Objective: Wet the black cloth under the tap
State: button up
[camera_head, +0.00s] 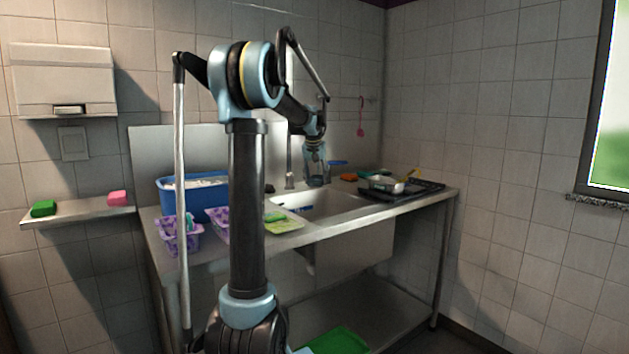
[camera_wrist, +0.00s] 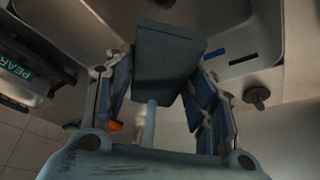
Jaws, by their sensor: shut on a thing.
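My gripper (camera_head: 318,178) hangs low over the sink (camera_head: 320,203), just right of the upright tap (camera_head: 290,160) in the head view. In the wrist view my gripper (camera_wrist: 165,75) has its fingers closed around a dark grey-blue slab (camera_wrist: 168,55). I cannot tell for sure whether this slab is the black cloth. A pale stem shows below it in the wrist view. I make out no separate black cloth in the head view; my arm hides part of the counter. I cannot see running water.
A blue tub (camera_head: 187,200) and purple baskets (camera_head: 180,234) stand left of the sink. A green sponge (camera_head: 276,217) lies near its front left edge. A dark rack (camera_head: 405,190) with a pan (camera_head: 384,184) is at the right. An orange item (camera_head: 348,177) lies behind the sink.

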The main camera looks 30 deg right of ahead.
aim_at(311, 180)
jog(key=shift+s, duration=0.1)
jog(key=shift+s+a, duration=2.7)
jog(key=shift+a, duration=0.15)
jog(key=s+a+r, duration=0.3)
jog(key=r, duration=0.1)
jog(key=shift+s+a, duration=0.25)
jog(key=shift+a, duration=0.05)
jog(key=shift+d, duration=0.1)
dwell(0.7)
